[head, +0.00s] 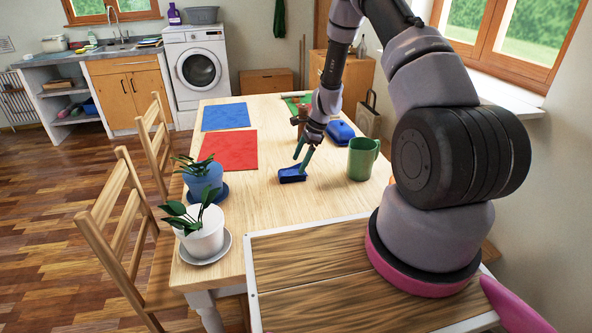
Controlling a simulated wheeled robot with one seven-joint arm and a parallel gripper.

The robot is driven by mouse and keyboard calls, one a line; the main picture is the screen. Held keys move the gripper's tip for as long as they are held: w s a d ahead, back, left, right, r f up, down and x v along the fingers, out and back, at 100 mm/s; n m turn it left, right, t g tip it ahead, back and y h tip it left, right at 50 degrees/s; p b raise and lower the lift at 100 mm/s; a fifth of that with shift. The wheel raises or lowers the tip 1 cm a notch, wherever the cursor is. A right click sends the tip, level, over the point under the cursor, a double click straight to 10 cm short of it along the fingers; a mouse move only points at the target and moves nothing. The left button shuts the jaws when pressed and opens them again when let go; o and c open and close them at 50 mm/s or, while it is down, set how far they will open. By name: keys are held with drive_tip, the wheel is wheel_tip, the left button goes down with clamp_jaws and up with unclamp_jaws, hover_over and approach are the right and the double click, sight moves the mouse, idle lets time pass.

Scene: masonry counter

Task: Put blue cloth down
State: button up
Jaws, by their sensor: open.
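A small, dark blue folded piece (292,174), which looks like the blue cloth, lies on the wooden table (290,215). My gripper (303,157) points down just above it, with its fingers apart. One fingertip reaches down to the blue piece's right end; I cannot tell whether they touch. A flat blue square (226,116) and a flat red square (229,150) lie farther left on the table.
A green mug (363,158) stands right of my gripper, with a blue lidded object (341,132) behind it. Potted plants in a blue pot (203,181) and a white pot (203,234) stand along the left edge. The table's middle front is clear.

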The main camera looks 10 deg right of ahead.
drive_tip(key=s+d+r+n+t, duration=0.1)
drive_tip(key=s+r+n, duration=0.15)
drive_tip(key=r, duration=0.95)
drive_tip(key=s+r+n+t, duration=0.15)
drive_tip(key=s+r, duration=0.25)
drive_tip(key=r, duration=0.8)
drive_tip(key=s+d+r+n+t, duration=0.1)
drive_tip(key=s+r+n, duration=0.2)
drive_tip(key=r, duration=0.9)
drive_tip(key=s+r+n+t, duration=0.1)
drive_tip(key=s+r+n, duration=0.1)
drive_tip(key=s+r, duration=0.2)
drive_tip(key=s+r+n+t+h, duration=0.1)
drive_tip(key=s+r, duration=0.3)
drive_tip(key=s, duration=0.5)
drive_tip(key=s+d+r+n+t+h, duration=0.1)
drive_tip(key=s+r+n, duration=0.3)
drive_tip(key=s, duration=0.3)
drive_tip(key=shift+s+t, duration=0.3)
drive_tip(key=shift+t, duration=0.05)
drive_tip(key=shift+o, duration=0.2)
drive_tip(key=shift+w, duration=0.15)
